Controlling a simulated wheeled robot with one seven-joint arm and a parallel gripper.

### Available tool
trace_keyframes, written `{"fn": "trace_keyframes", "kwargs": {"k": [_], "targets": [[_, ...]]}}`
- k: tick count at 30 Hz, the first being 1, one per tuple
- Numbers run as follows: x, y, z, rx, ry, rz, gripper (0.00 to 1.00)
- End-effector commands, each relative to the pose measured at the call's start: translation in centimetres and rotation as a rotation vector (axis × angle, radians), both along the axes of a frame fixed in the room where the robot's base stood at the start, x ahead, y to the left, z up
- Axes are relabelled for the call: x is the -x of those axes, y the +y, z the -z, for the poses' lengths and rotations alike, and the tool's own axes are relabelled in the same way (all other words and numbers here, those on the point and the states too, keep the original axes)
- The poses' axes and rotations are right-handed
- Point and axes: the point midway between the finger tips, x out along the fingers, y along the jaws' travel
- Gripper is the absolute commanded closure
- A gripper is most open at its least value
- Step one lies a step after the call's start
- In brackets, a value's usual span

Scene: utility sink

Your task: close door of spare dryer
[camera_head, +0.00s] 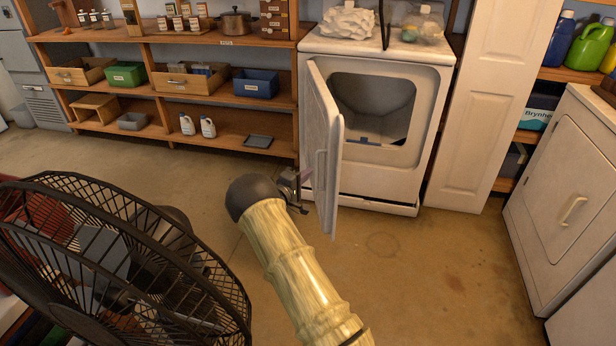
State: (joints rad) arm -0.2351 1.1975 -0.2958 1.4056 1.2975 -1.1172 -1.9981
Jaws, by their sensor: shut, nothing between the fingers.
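The spare dryer (432,115) is a white front-loading machine against the back wall. Its door (323,120) is hinged on the left and swung wide open toward me, seen nearly edge-on, with a handle on its right side. The dark drum opening (372,105) is uncovered. My gripper (300,178) is at the end of my arm, shut and empty, at the left face of the door near its lower half. It is close to the door panel; I cannot tell whether it touches. The fingertips are small and partly hidden.
A black wire fan (120,260) stands at the left front. Wooden shelves (150,95) with bins and bottles line the back. A tall white panel (495,110) stands right of the dryer. Another white machine (565,200) is at the right. The floor before the dryer is clear.

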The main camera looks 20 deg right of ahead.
Motion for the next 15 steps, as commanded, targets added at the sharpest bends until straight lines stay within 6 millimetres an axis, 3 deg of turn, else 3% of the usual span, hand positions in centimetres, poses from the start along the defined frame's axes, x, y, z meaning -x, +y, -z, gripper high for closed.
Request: {"fn": "trace_keyframes", "kwargs": {"k": [11,15], "targets": [[-3.6,-5.7,0.1,0.001,-0.003,0.002,1.0],[-3.1,-7.9,-0.1,0.002,0.001,0.002,1.0]]}}
